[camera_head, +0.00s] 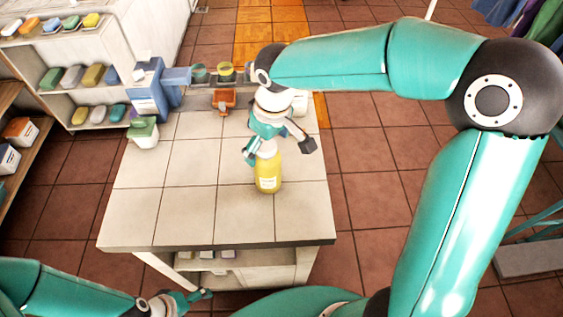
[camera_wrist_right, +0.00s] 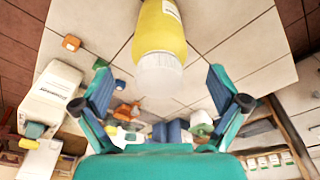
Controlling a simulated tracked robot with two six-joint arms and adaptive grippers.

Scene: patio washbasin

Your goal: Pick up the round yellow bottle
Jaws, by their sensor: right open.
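The round yellow bottle (camera_head: 268,176) stands upright on the tiled table (camera_head: 187,205), with a white label on its front. In the right wrist view the yellow bottle (camera_wrist_right: 165,28) shows its pale, translucent cap toward me. My right gripper (camera_head: 280,149) is open just above the bottle in the head view, its fingers spread to either side of the bottle's top. In the right wrist view the right gripper's fingertips (camera_wrist_right: 161,82) flank the cap with gaps on both sides, so nothing is held. My left gripper (camera_head: 194,299) is low, below the table's front edge; its jaw opening is unclear.
A blue container (camera_head: 150,92), a white pot with a green top (camera_head: 143,133) and an orange item (camera_head: 223,99) stand toward the table's back. Shelves with coloured soaps (camera_head: 88,75) stand at left. The table's front is clear.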

